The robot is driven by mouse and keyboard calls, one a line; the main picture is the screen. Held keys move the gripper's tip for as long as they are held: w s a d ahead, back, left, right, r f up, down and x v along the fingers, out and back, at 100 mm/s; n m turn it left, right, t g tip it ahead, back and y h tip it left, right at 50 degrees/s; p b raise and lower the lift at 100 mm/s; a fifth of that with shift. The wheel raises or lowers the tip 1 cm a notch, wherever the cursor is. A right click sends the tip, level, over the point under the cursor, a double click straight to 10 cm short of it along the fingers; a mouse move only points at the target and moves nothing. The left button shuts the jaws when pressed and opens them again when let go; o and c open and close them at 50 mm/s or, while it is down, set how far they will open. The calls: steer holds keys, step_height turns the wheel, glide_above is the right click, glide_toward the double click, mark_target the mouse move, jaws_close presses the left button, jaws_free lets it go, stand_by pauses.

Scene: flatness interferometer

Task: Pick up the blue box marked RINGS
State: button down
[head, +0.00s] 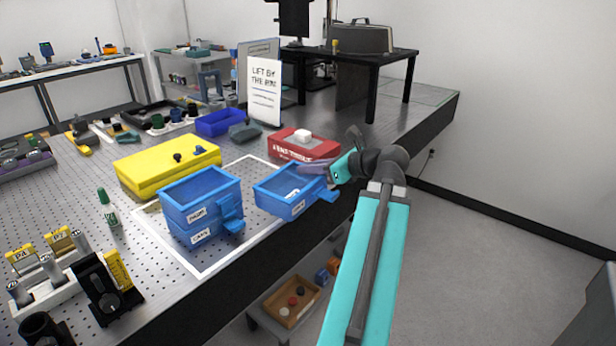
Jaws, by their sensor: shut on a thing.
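A single open blue box (277,203) with a small white label is at the right of the white outlined area, near the table's front edge. Its label is too small to read surely. My gripper (318,170) is at its right rim and shut on it; the fingertips are hard to make out. Whether the box touches the table or hangs just above it, I cannot tell. To its left, two blue boxes are stacked, an upper one (175,205) and a lower one (187,232), each with a white label and a front tab.
A yellow case (140,172) and a red box (290,153) lie behind the blue boxes. A white sign (264,92) reading "LIFT BY THE RIM" stands at the back. A holder with yellow-tagged items (45,280) is at front left. A lower shelf (262,318) holds a wooden tray.

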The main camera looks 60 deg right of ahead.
steer(key=shift+s+a+b, duration=0.25)
steer(key=shift+s+b, duration=0.15)
steer(key=shift+b, duration=1)
